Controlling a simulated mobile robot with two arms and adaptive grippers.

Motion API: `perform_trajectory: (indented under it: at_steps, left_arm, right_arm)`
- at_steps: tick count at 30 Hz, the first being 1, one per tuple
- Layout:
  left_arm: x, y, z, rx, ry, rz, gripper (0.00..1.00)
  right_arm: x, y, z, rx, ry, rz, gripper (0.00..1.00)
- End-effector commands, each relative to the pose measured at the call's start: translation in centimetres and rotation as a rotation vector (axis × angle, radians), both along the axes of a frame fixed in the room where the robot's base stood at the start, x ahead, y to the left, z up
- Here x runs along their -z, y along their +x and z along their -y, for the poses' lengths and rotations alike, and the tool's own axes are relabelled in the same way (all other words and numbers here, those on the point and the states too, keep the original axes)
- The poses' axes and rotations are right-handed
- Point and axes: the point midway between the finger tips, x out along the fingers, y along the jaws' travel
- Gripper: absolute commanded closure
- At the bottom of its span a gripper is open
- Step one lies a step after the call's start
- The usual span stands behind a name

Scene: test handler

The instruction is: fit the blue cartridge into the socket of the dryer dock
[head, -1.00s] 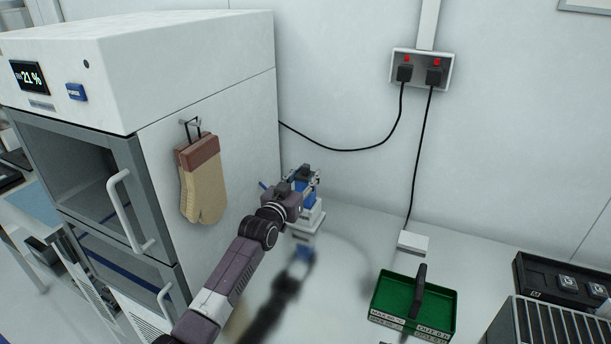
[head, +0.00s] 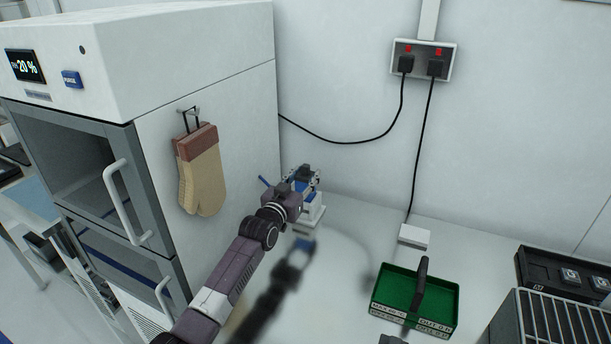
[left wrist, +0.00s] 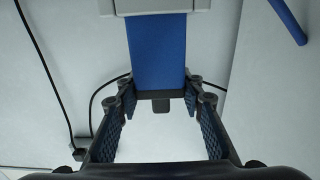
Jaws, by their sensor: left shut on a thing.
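My left gripper (head: 303,180) is at the white dock (head: 313,214) that stands on the bench beside the cabinet. In the left wrist view my left gripper (left wrist: 158,98) has its fingers on either side of the lower end of the blue cartridge (left wrist: 157,50), which carries a black tab. The cartridge's upper end meets a light grey block (left wrist: 170,8). I cannot tell how deep it sits or see the socket. A blue rod (left wrist: 287,20) stands off to the right. A dark sliver at the head view's bottom edge may be my right gripper (head: 392,340).
The tall white cabinet (head: 180,70) with a hanging oven mitt (head: 201,172) rises close to the left. A green handled tray (head: 442,302), a wire rack (head: 560,322) and a black tray (head: 532,272) are to the right. Cables hang from the wall outlet (head: 424,60).

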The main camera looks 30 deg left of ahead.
Motion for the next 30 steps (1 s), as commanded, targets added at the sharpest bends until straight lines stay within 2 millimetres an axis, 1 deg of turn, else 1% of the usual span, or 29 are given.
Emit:
perform_trajectory:
  at_steps: [30]
  left_arm:
    - [2.6, 0.0, 0.0, 0.0, 0.001, 0.001, 0.94]
  right_arm:
    - [1.9, 0.0, -0.2, 0.001, 0.002, 0.0, 0.47]
